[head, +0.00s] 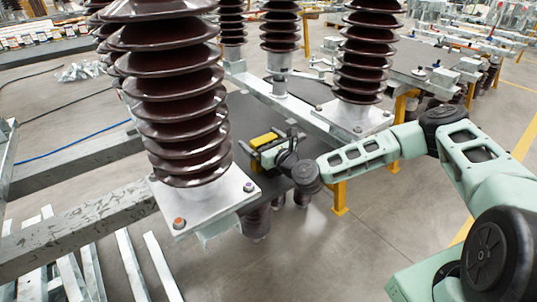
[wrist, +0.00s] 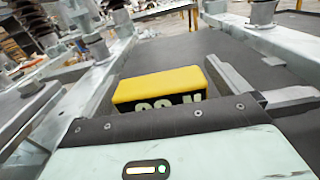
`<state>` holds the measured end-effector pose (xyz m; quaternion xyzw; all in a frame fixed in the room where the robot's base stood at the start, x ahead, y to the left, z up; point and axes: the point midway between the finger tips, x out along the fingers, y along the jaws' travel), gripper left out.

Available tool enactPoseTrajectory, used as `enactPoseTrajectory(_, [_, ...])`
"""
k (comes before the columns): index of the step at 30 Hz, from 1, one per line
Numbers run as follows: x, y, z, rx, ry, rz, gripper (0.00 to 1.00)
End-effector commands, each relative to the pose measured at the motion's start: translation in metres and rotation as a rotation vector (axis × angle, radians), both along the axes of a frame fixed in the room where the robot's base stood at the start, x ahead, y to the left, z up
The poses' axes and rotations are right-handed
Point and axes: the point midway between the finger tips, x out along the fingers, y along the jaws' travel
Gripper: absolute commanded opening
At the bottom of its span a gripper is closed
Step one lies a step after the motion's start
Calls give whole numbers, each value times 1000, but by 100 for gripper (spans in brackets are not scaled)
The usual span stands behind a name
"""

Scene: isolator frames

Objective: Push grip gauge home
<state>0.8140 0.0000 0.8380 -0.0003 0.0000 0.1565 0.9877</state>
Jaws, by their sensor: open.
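The grip gauge, a yellow-topped block with dark sides (head: 264,139), is on the dark mat on the bench between the brown insulators. In the wrist view the gauge (wrist: 160,84) lies just beyond my gripper's palm, with part of a pale printed label on its near face; its lower edge is hidden by the palm. My gripper (head: 272,147) is open and low over the bench, right at the gauge. In the wrist view a grey finger runs along the gauge's right side with a narrow gap; I cannot tell whether the palm touches the gauge.
A tall brown insulator (head: 175,95) on a metal plate stands close left of my gripper, and another (head: 368,50) stands behind to the right. A steel rail (head: 300,115) runs behind the gauge. The dark mat (wrist: 215,45) is clear beyond it.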

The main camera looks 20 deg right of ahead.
Motion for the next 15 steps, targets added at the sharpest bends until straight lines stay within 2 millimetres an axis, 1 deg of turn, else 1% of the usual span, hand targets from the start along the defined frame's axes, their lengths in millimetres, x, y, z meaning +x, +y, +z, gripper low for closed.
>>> enactPoseTrajectory(6, [1, 0, 0, 1, 0, 0, 100])
enactPoseTrajectory(7, [1, 0, 0, 1, 0, 0, 94])
enactPoseTrajectory(8, [1, 0, 0, 1, 0, 0, 86])
enactPoseTrajectory(9, [1, 0, 0, 0, 0, 0, 75])
enactPoseTrajectory(11, [1, 0, 0, 1, 0, 0, 58])
enactPoseTrajectory(12, [1, 0, 0, 0, 0, 0, 47])
enactPoseTrajectory(14, [1, 0, 0, 0, 0, 0, 30])
enactPoseTrajectory(15, [1, 0, 1, 1, -2, 0, 24])
